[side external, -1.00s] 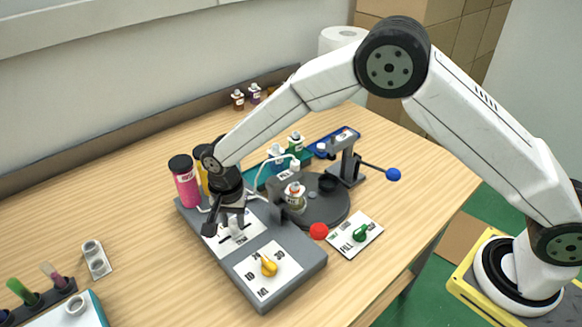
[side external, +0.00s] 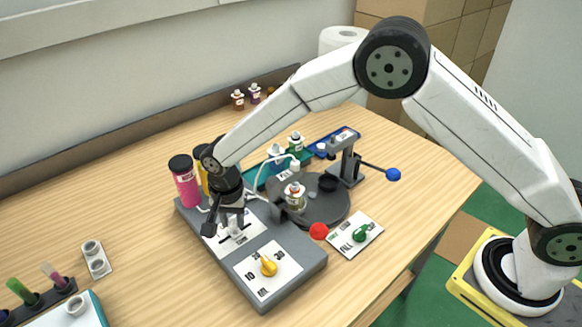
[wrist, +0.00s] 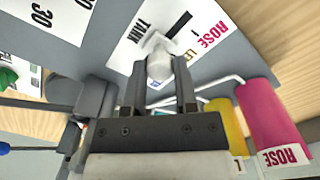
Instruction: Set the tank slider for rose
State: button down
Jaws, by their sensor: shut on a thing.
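The white slider knob (wrist: 158,60) stands on the white TANK panel (wrist: 148,18). My gripper (wrist: 158,78) is shut on the knob, with one finger on each side of it. In the wrist view, part of the dark slot (wrist: 180,24) shows beyond the knob toward the ROSE end. The pink ROSE label (wrist: 206,35) is at the panel's right edge. In the side view, my gripper (side external: 232,226) reaches down onto the panel (side external: 244,237), and fingers partly cover the knob.
The pink ROSE tank (side external: 185,184) and a yellow tank stand behind the panel. A yellow dial (side external: 268,267) is in front on the grey base (side external: 290,278). A round dark turntable with a bottle (side external: 295,196) and a blue-knobbed lever (side external: 393,174) are to the right.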

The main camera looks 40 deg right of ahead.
aim_at(221, 243)
jog(key=shift+a+r, duration=0.1)
jog(key=shift+a, duration=1.85)
jog(key=shift+c, duration=2)
grip_release()
notch_tip(221, 243, up, 8)
